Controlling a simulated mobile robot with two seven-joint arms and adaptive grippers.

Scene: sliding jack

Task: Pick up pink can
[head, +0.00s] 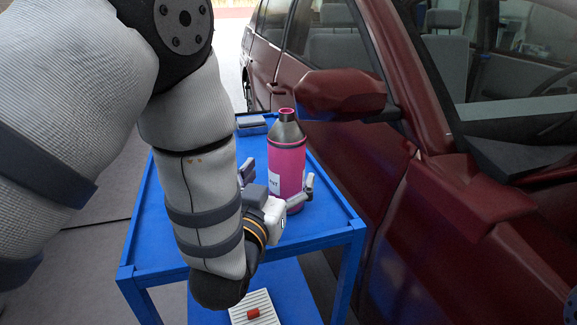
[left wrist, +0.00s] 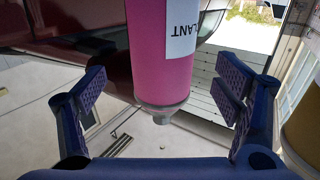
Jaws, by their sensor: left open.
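The pink can (head: 287,160) is a bottle-shaped can with a grey shoulder, a narrow neck and a white label. It stands upright on the blue cart (head: 185,245) beside the dark red car. My left gripper (head: 277,182) is open, with one finger to each side of the can in the head view. In the left wrist view the can (left wrist: 160,55) appears upside down, between the two spread fingers of my left gripper (left wrist: 163,95). Gaps show between the can and both finger pads. My left forearm and wrist hide part of the cart top. My right gripper is not in view.
The car (head: 340,160) stands close along the cart's right side, its mirror (head: 340,93) jutting out near the can. A small grey-blue box (head: 250,124) lies at the cart's far end.

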